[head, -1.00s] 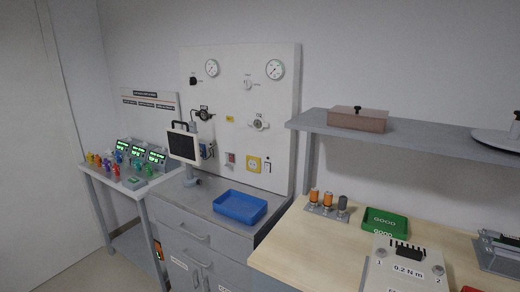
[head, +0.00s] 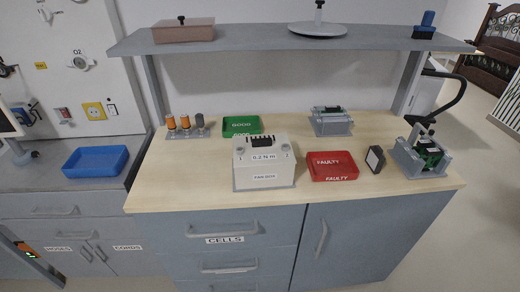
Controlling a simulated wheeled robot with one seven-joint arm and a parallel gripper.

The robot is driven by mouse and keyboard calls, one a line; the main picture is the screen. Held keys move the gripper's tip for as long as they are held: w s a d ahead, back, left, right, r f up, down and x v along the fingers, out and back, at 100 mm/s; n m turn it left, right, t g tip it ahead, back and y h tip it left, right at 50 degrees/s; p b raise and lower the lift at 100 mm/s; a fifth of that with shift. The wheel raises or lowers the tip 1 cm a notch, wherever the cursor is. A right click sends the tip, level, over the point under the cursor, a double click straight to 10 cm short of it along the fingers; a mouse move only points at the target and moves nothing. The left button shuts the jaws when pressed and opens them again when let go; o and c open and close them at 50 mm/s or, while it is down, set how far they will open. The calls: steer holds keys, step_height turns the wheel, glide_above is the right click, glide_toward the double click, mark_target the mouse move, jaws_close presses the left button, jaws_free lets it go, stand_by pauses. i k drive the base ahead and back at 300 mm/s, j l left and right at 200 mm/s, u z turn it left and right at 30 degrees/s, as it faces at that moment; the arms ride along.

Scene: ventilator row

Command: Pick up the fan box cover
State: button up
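The fan box (head: 262,180) is a pale box standing on the wooden bench top, near its front edge. A small label on its front appears to read "FAN BOX". Its cover (head: 281,150) is the pale top face, which seems to be in place on the box. The cover bears a black ribbed grip (head: 262,141), a "0.2 N m" label and what look like round screws near the corners marked with numbers. My gripper is not in view, and nothing touches the box.
A green GOOD tray (head: 243,134) sits behind the box, and a red FAULTY tray (head: 333,179) right of it. Orange and grey cells (head: 185,122) stand left. A grey shelf (head: 240,43) overhangs the back. Bare wood lies left of the box.

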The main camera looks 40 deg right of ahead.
mark_target(264, 151)
steer(key=i+j+z, duration=0.1)
steer(key=z, duration=0.65)
steer(key=i+j+z, duration=0.15)
steer(key=j+z, duration=0.3)
steer(key=j, duration=0.45)
steer(key=j+z, duration=0.5)
steer(key=j, duration=0.4)
